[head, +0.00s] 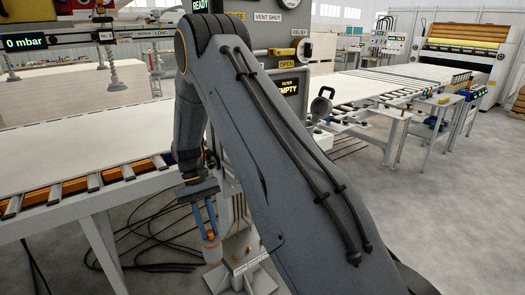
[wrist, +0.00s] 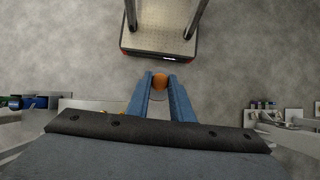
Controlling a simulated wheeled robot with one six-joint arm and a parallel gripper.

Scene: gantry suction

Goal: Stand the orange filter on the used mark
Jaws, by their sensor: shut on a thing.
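My gripper (head: 209,226) hangs low in the head view, left of the big arm link, its blue fingers pointing down. It is shut on the orange filter (head: 211,238), which sits at the fingertips above the grey floor. In the wrist view the filter (wrist: 160,82) shows as a small orange round end between the tips of my gripper (wrist: 160,84). Part of the filter is hidden by the fingers. I cannot make out the used mark in either view.
A pale stand foot (head: 243,262) with small labels is just right of the gripper, partly behind my arm. A roller table (head: 80,183) with a white board is at left. Black cables (head: 150,240) lie on the floor.

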